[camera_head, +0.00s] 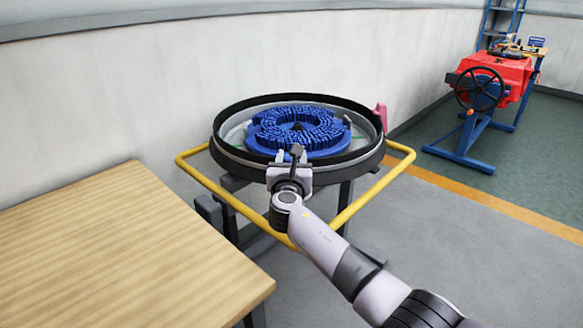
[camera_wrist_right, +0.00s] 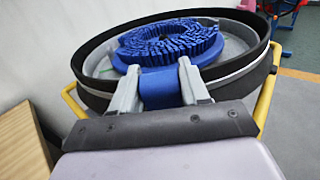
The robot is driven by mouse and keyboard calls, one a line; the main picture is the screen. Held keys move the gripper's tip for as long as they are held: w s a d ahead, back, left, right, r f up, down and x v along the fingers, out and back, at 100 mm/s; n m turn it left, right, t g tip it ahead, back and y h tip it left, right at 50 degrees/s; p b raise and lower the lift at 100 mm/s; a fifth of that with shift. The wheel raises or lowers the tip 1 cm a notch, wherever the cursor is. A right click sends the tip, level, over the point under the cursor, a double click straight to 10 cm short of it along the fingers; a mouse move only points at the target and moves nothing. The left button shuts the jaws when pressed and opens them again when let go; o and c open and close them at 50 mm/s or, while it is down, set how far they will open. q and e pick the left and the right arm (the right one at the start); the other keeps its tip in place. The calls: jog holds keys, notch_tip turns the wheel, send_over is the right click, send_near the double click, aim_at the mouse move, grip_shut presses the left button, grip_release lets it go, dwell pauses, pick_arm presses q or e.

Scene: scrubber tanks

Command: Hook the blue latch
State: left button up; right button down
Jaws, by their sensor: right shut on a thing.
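My right gripper (camera_head: 291,157) reaches in from the lower right to the near rim of a round black tank. In the right wrist view its two grey fingers (camera_wrist_right: 160,82) are shut on a flat blue piece, which I take for the blue latch (camera_wrist_right: 160,90). The piece stands in front of a round blue brush (camera_head: 298,130) with dense bristles, which also shows in the right wrist view (camera_wrist_right: 168,44). I cannot tell whether the piece joins the brush or the tank wall. Its lower end is hidden behind the gripper body. My left gripper is not in view.
The tank (camera_head: 230,155) stands on dark legs within a yellow tube frame (camera_head: 192,168). A pink tab (camera_head: 381,115) sits at its right rim. A wooden table (camera_head: 110,240) fills the left front. A red machine with a black handwheel (camera_head: 480,88) stands back right. Floor is clear at right.

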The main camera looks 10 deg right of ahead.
jog(key=shift+x, duration=0.8)
jog(key=shift+w+d+r, duration=0.15)
jog(key=shift+w+d, duration=0.05)
jog(key=shift+w, duration=0.2)
jog(key=shift+w+d+g, duration=0.1)
jog(key=shift+w+g, duration=0.35)
jog(key=shift+g, duration=0.05)
jog(key=shift+w+f, duration=0.1)
jog(key=shift+f, duration=0.35)
jog(key=c, duration=0.6)
grip_release()
jog(key=shift+c, duration=0.2)
jog(key=shift+p, duration=0.4)
